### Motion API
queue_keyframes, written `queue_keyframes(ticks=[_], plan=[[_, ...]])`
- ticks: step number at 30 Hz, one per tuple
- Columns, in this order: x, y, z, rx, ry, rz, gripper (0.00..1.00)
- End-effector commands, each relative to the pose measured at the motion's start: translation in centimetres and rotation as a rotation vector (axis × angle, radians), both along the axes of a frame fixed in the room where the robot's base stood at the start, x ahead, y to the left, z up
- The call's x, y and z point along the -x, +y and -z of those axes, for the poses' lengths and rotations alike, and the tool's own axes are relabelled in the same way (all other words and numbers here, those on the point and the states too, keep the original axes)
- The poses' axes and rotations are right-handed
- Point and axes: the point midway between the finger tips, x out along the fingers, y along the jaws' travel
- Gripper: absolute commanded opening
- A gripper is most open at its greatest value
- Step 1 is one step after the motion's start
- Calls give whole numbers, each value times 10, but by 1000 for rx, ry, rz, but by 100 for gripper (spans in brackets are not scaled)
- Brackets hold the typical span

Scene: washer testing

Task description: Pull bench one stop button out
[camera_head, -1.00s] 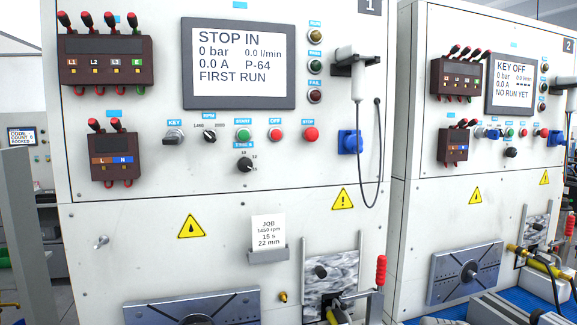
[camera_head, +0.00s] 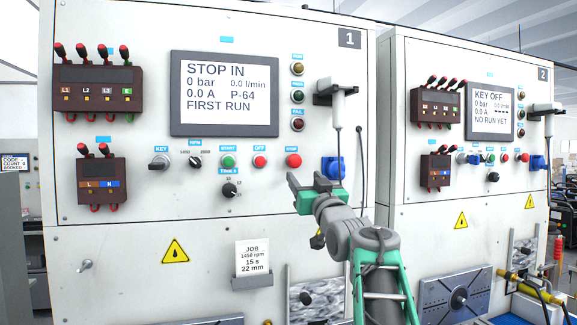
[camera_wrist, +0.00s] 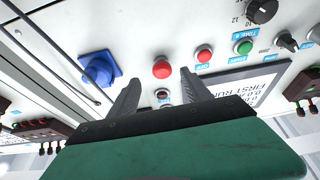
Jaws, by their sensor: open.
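Bench one (camera_head: 110,235) carries a red stop button (camera_head: 293,161) under a blue STOP label, at the right end of its control row. Its screen (camera_head: 224,93) reads STOP IN. My gripper (camera_head: 310,183) is raised just below and right of the stop button in the head view, its jaws empty. In the wrist view the open fingers (camera_wrist: 159,88) spread toward the panel, and the stop button (camera_wrist: 161,69) shows just beyond them, between their tips. The gripper appears apart from the button. No part of the button is hidden.
The red OFF button (camera_head: 260,160), green START button (camera_head: 228,161) and RPM knob (camera_head: 195,160) sit left of the stop button. A blue socket (camera_head: 333,168) is close on the right. A hanging cable (camera_head: 361,150) runs down beyond it. Bench two (camera_head: 410,215) stands further right.

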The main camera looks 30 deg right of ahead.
Motion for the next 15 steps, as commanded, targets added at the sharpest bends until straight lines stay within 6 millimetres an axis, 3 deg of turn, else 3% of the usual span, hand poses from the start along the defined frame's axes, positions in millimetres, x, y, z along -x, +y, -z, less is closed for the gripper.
queue_keyframes(ticks=[5, 15], plan=[[-3, 2, -16, 7, -48, -9, 57], [-58, -12, -40, 5, -45, -8, 57]])
